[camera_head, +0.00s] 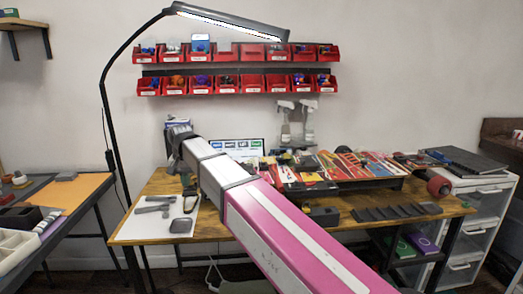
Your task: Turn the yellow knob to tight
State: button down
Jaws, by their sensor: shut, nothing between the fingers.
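I cannot make out a yellow knob in the head view. My arm reaches from the bottom right, over the wooden workbench, towards its back left part. My gripper (177,127) is at the far end of the arm, above the back left of the bench, small and dark against the wall. It is shut and empty. The arm and the gripper hide part of the bench behind them, and the fingertips are hard to tell apart.
The wooden workbench (300,231) has a white mat (140,228) with grey parts at its left and a crowded rack of tools (355,167) at its right. Two spray bottles (308,122) stand behind. A black lamp (225,22) arches above red wall bins (227,86).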

aim_at(195, 193)
jog(key=shift+s+d+f, duration=0.35)
jog(key=shift+d+f, duration=0.35)
jog(key=shift+d, duration=0.95)
jog(key=shift+s, duration=0.25)
jog(key=r, duration=0.5)
jog(key=shift+w+a, duration=0.3)
jog(key=shift+a, duration=0.05)
jog(key=shift+a+r, duration=0.1)
jog(key=shift+r, duration=0.5)
jog(key=shift+a, duration=0.1)
